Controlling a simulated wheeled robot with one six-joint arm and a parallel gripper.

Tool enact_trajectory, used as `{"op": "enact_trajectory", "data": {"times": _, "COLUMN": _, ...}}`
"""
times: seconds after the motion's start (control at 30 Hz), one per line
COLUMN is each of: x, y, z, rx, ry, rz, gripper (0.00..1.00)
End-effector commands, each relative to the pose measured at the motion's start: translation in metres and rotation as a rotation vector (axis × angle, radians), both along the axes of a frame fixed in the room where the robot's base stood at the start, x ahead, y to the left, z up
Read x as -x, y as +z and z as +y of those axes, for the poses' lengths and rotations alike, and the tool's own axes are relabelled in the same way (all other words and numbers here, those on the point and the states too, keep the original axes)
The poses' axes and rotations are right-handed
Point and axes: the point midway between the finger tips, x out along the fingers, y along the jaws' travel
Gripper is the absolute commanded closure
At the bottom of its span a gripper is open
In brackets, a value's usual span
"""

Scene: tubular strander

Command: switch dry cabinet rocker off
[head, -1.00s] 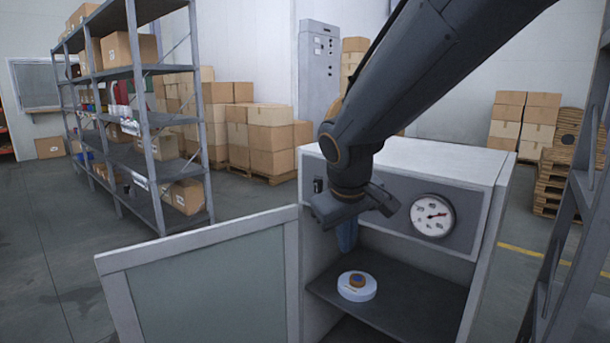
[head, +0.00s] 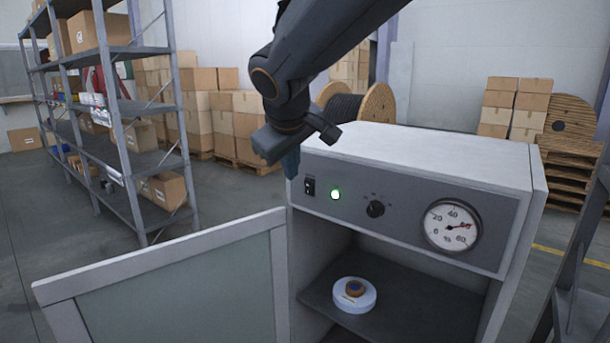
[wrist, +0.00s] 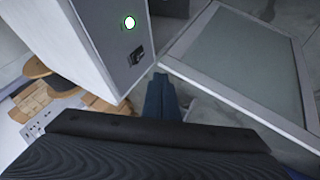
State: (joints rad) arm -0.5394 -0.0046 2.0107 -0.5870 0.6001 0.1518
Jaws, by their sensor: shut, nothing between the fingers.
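The dry cabinet (head: 440,155) stands in front of me with its door (head: 160,285) swung open to the left. On its grey front panel, at the left end, is a small black rocker (head: 309,187); the wrist view also shows it (wrist: 136,55). Right of it a green lamp (head: 335,194) is lit. My gripper (head: 291,163) is shut and empty, pointing down just up and left of the rocker. In the wrist view its blue fingers (wrist: 161,97) hang beside the panel, apart from the rocker. Which side of the rocker is pressed is too small to tell.
A black knob (head: 375,209) and a round dial gauge (head: 452,225) sit further right on the panel. A white round item (head: 354,296) rests on the cabinet's shelf. A metal rack (head: 110,100) stands at the left, with open floor between it and the cabinet.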

Motion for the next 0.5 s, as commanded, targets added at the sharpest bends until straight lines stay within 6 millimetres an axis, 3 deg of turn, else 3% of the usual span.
{"op": "enact_trajectory", "data": {"times": 0.5, "x": -0.060, "y": -0.074, "z": -0.002, "rx": 0.001, "ry": -0.005, "rz": 0.004, "gripper": 1.00}}
